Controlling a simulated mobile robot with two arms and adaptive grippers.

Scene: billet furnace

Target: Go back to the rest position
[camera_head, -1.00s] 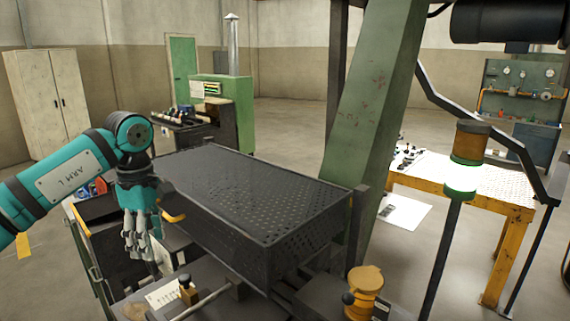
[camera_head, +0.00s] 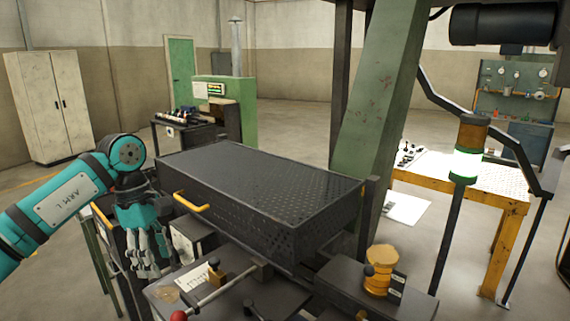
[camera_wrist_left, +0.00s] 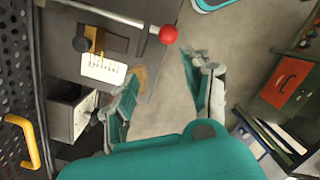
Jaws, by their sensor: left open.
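My left gripper (camera_head: 146,254) hangs with its fingers pointing down, in front of the left end of a black perforated box. In the left wrist view the same gripper (camera_wrist_left: 165,95) shows its two fingers spread wide, with bare floor between them. It is open and empty. My right gripper does not show in either view.
The black perforated box (camera_head: 265,185) with a yellow handle (camera_head: 190,203) lies right of the left gripper. A red-knobbed lever (camera_wrist_left: 168,34) is close by. A green post (camera_head: 375,95) and yellow-framed table (camera_head: 480,180) stand to the right. Floor is open behind.

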